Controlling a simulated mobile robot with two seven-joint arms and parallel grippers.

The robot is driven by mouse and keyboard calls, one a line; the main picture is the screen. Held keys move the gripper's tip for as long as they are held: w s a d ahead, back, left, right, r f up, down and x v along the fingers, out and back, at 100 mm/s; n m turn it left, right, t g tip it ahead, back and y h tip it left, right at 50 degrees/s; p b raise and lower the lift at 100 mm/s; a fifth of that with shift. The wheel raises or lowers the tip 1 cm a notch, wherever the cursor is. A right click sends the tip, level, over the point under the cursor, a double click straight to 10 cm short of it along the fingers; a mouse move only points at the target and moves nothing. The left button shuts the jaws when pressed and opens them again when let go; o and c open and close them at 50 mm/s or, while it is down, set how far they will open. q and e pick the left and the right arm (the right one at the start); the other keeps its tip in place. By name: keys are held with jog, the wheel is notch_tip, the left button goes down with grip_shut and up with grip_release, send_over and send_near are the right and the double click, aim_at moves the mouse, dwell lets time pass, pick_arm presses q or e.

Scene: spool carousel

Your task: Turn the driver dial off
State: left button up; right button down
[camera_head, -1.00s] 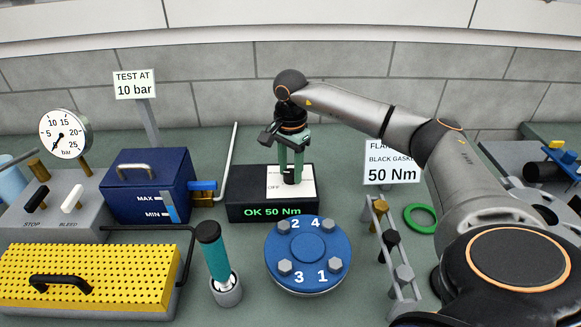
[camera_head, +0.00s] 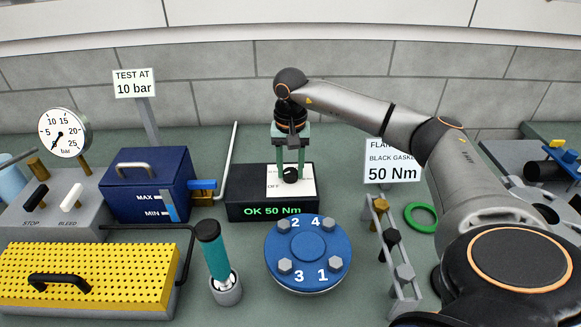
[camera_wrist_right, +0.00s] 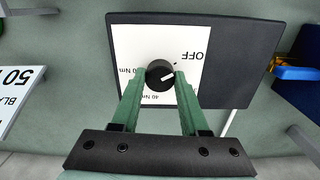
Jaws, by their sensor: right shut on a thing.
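The driver dial (camera_head: 291,176) is a round black knob on the white face plate (camera_head: 304,183) of a black driver box (camera_head: 240,207). My right gripper (camera_head: 290,170) points down from above, its two green fingers shut on the dial, one on each side. In the right wrist view the dial (camera_wrist_right: 158,75) sits between the fingertips. Its white pointer line slants right and slightly up in that view, below the OFF label (camera_wrist_right: 192,56). The fingers partly cover the torque labels. The box display reads "OK 50 Nm". My left gripper is not in view.
A blue flange (camera_head: 308,255) with numbered bolts stands in front of the box. A teal-handled tool (camera_head: 216,255) stands in a holder at left front. A bent grey rod (camera_head: 229,165) and blue tank (camera_head: 148,185) are to the left. A green ring (camera_head: 407,217) lies right.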

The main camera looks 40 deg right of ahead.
aim_at(291, 171)
dwell(0.5)
jog(key=shift+c, duration=2.1)
grip_release()
jog(key=shift+r, duration=0.1)
notch_tip(291, 171, up, 12)
jog(key=shift+r+b, duration=0.2)
jog(key=shift+b, duration=0.25)
jog(key=shift+s, duration=0.1)
